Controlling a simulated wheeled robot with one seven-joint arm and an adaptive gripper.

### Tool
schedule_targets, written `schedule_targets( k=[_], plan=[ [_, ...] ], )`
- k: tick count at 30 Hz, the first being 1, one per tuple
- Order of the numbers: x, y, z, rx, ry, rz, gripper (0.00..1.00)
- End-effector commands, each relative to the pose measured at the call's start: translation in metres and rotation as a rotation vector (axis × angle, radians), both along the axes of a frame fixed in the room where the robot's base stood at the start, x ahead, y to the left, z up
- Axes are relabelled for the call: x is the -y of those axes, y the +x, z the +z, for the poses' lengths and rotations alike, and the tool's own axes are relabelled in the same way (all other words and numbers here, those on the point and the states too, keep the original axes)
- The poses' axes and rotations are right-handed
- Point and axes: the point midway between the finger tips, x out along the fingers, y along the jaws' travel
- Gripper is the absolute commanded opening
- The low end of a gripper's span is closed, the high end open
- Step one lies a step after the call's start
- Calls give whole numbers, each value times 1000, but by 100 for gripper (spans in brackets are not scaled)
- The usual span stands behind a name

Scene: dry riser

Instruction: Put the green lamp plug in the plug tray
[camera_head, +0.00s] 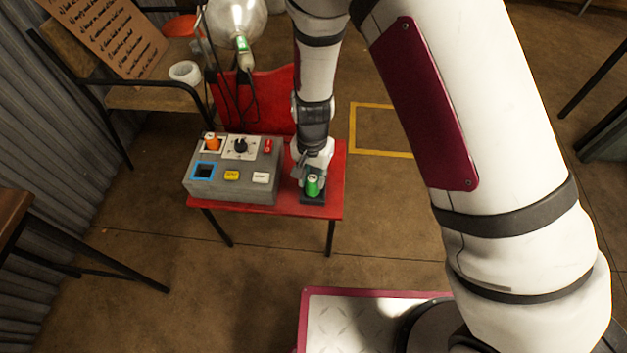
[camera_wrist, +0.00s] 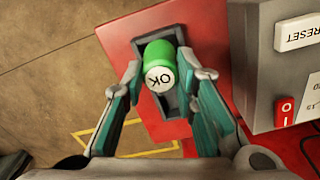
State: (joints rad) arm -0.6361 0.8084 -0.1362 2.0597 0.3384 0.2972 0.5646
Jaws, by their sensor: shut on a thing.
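The green lamp plug (camera_head: 313,186) is a green cylinder with a white end marked "OK", also plain in the wrist view (camera_wrist: 160,66). It is at the dark plug tray (camera_head: 312,199) on the right part of the red chair seat; the tray's rim also shows in the wrist view (camera_wrist: 143,27). My gripper (camera_head: 311,175) comes down from above, with its fingers on both sides of the plug. In the wrist view my gripper (camera_wrist: 163,88) is shut on the plug. Whether the plug rests on the tray floor I cannot tell.
A large lamp (camera_head: 238,20) hangs behind. Open floor lies right of the chair.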

Motion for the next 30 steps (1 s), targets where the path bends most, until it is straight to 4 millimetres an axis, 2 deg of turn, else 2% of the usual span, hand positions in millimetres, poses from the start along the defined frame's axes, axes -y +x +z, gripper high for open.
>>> schedule_targets(
  k=[4, 6, 10, 22, 23, 25, 30],
  plan=[
    [2, 15, -4, 2, -1, -2, 0],
    [2, 12, -18, 0, -1, -1, 0],
    [2, 12, -36, 0, -1, 0, 0],
    [1, 12, -39, 1, 1, 0, 0],
    [1, 12, -39, 2, 0, 0, 31],
    [1, 12, -39, 2, 0, 0, 46],
    [1, 12, -39, 1, 1, 0, 46]
  ],
)
